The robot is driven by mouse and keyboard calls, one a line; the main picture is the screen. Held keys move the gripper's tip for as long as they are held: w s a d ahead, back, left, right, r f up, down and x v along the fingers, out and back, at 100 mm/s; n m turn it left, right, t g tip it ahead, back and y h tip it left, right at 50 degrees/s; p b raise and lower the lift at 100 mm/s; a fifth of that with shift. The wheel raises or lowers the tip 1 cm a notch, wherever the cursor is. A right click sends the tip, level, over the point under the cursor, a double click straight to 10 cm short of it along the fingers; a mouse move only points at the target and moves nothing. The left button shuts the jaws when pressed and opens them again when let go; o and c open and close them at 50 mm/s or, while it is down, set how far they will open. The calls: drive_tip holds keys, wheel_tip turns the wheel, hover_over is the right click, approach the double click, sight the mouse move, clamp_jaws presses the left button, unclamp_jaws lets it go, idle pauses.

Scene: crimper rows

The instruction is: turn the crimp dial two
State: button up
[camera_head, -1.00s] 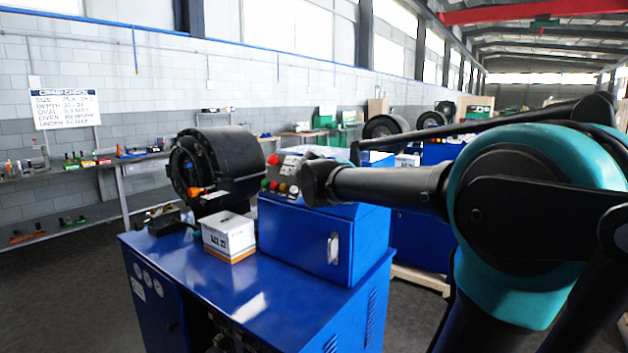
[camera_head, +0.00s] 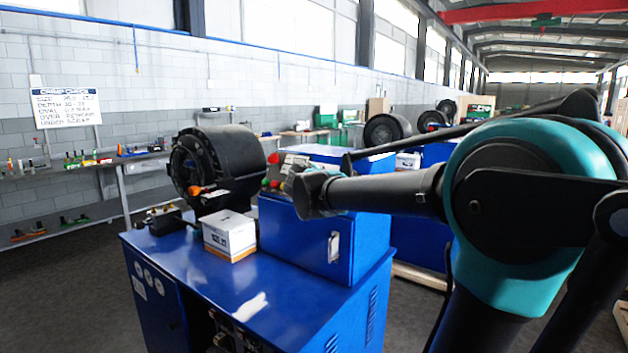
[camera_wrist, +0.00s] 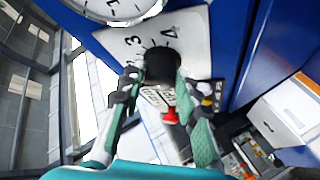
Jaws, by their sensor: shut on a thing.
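The crimp dial is a black round knob (camera_wrist: 161,64) on a pale plate (camera_wrist: 190,28) with numerals; a 3 and a 4 are readable beside it in the wrist view. My gripper (camera_wrist: 157,78) is shut on the dial, one finger on each side of it. The plate's other markings are partly hidden or blurred. In the head view my gripper end (camera_head: 308,192) is at the control panel of the blue machine cabinet (camera_head: 300,240). The dial is hidden there behind my arm.
A red button (camera_wrist: 170,117) sits close to my fingers, and a round gauge (camera_wrist: 115,8) is at the plate's other side. A white carton (camera_head: 229,238) and the black crimper head (camera_head: 222,165) stand on the blue bench (camera_head: 265,305). A sign (camera_head: 66,108) hangs on the wall.

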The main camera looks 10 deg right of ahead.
drive_tip(key=o, duration=1.2)
drive_tip(key=shift+c, duration=0.2)
drive_tip(key=v, duration=1.2)
drive_tip(key=shift+f, duration=0.1)
